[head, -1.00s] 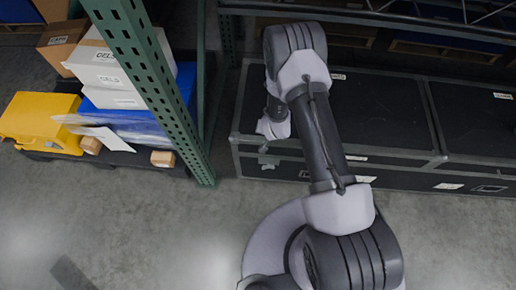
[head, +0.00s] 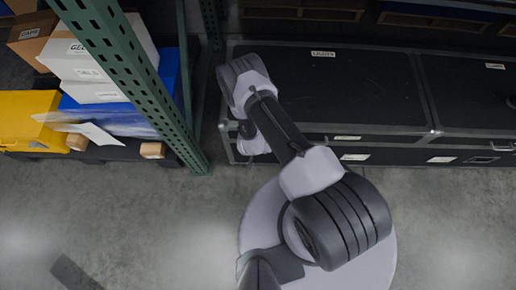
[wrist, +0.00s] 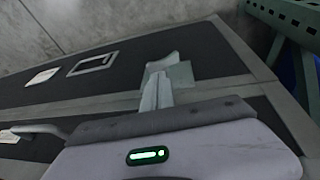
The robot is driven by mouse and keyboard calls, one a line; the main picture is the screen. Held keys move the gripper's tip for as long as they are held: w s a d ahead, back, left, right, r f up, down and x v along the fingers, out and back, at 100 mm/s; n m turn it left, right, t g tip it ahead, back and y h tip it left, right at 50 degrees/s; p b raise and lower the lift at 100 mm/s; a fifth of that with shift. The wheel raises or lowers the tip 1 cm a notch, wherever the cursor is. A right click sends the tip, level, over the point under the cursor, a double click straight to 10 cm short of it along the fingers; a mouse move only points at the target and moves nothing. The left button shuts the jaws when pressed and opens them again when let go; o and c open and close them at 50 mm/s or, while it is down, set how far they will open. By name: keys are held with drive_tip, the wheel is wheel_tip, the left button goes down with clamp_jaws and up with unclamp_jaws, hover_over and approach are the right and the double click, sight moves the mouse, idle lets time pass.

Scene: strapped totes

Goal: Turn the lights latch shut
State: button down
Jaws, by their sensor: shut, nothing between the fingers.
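The black case with the LIGHTS label (head: 323,54) stands below the shelf, its lid down. My arm covers the case's front left corner in the head view, so the latch is hidden there. In the wrist view my gripper (wrist: 158,85) is shut and empty, in front of the case's seam (wrist: 95,107). A grey-green plate (wrist: 181,74) shows right beside the fingertips and looks like part of the latch. I cannot tell whether the fingers touch it, or how far the latch is turned.
A recessed handle (wrist: 92,63) is on the case front. A green perforated post (head: 135,85) stands left of my arm, with white boxes (head: 105,60) and a yellow box (head: 28,118) beyond it. The concrete floor (head: 130,225) in front is clear.

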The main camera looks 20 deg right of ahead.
drive_tip(key=shift+s+d+f+b, duration=0.1)
drive_tip(key=shift+d+f+b, duration=0.15)
drive_tip(key=shift+f, duration=0.4)
drive_tip(key=shift+s+d+f+b, duration=0.1)
drive_tip(key=shift+d+f, duration=0.15)
drive_tip(key=shift+f, duration=0.35)
